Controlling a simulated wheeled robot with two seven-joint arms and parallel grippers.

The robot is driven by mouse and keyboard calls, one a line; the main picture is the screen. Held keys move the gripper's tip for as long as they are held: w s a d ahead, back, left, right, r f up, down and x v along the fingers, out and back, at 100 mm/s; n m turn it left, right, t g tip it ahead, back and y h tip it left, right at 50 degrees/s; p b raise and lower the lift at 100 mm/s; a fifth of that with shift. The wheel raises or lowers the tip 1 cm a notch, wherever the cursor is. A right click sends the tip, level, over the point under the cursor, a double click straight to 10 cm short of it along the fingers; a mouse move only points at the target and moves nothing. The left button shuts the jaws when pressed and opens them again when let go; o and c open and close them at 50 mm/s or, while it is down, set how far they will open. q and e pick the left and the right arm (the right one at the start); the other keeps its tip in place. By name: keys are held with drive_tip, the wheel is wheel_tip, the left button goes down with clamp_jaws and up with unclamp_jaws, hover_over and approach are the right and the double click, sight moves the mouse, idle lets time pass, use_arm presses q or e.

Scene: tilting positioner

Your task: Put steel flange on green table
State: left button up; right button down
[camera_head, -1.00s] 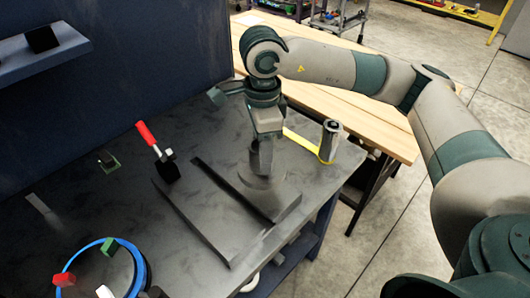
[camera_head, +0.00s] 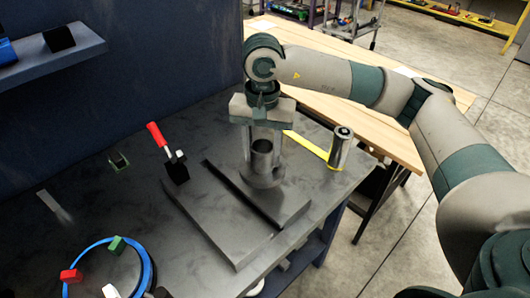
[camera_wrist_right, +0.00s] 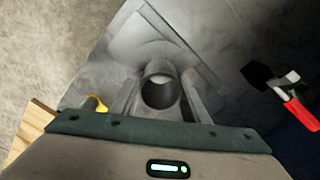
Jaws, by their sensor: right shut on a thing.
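The steel flange (camera_head: 266,181), a grey round disc with an upright hollow neck, is at the far right end of a dark slotted plate. My right gripper (camera_head: 262,154) points down over it, shut on the neck with one finger on each side. In the right wrist view the flange's open neck (camera_wrist_right: 160,92) sits between the two fingers. I cannot tell whether the disc touches the plate. A round blue-rimmed table (camera_head: 150,270) with red, green and white blocks is cut off at lower left; no plainly green table surface shows. My left gripper is not in view.
The dark plate (camera_head: 215,225) has a raised bar along it. A red-handled clamp (camera_head: 158,137) stands behind left; a grey cylinder (camera_head: 340,148) with a yellow strip stands at right. A blue wall (camera_head: 150,60) bounds the back. A wooden bench (camera_head: 390,150) adjoins at right.

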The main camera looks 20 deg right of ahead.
drive_tip(key=n, duration=0.2)
drive_tip(key=w+n, duration=0.1)
drive_tip(key=n, duration=0.4)
drive_tip(key=shift+w+a+f, duration=0.15)
drive_tip(key=shift+w+f, duration=0.2)
drive_tip(key=shift+w, duration=0.05)
drive_tip(key=shift+s, duration=0.1)
